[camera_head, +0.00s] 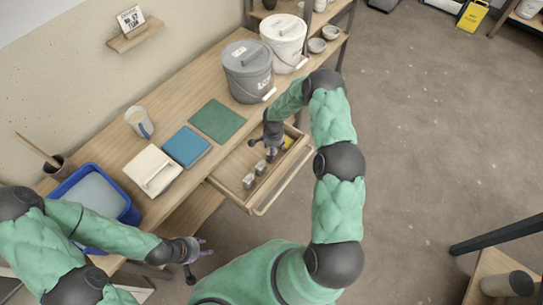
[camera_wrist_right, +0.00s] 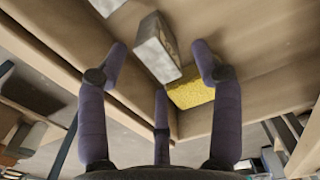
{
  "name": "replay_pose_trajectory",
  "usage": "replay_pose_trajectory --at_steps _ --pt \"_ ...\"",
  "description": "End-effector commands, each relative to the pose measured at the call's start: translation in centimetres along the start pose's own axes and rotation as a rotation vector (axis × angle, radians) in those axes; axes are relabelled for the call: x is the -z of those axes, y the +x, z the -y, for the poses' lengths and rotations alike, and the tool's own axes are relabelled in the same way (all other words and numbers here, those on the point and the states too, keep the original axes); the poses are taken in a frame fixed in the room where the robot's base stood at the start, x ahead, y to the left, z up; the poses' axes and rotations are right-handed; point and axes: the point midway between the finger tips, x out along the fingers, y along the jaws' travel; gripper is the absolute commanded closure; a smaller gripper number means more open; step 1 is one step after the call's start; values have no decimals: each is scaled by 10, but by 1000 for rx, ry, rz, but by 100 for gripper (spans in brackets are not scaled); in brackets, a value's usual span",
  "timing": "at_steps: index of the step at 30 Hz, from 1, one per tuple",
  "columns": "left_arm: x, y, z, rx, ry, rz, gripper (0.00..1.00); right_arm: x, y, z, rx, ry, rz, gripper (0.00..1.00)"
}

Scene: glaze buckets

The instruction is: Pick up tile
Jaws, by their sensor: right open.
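A flat green square (camera_head: 217,120), perhaps a tile, lies on the table. My left gripper (camera_head: 199,262) is open and empty in front of the table.
Another small grey block (camera_head: 248,181) lies in the drawer. Drawer walls surround the right gripper.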

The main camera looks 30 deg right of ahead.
Motion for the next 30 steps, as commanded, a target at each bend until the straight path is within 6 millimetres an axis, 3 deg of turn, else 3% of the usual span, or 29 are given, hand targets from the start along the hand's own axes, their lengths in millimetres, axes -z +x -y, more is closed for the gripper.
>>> replay_pose_trajectory --at_steps 12,20,22,27,28,30 --pt "1 17 6 0 0 0 60 -6 48 -4 -1 0 1 34" --pt "1 17 6 0 0 0 60 -6 51 -3 1 0 0 34" --pt "1 17 6 0 0 0 60 -6 51 -3 1 0 0 46" --pt "1 17 6 0 0 0 60 -6 51 -3 0 0 0 94" --pt "1 17 6 0 0 0 60 -6 51 -3 0 0 0 100" --pt "1 17 6 0 0 -1 60 -6 51 -3 1 0 0 100"
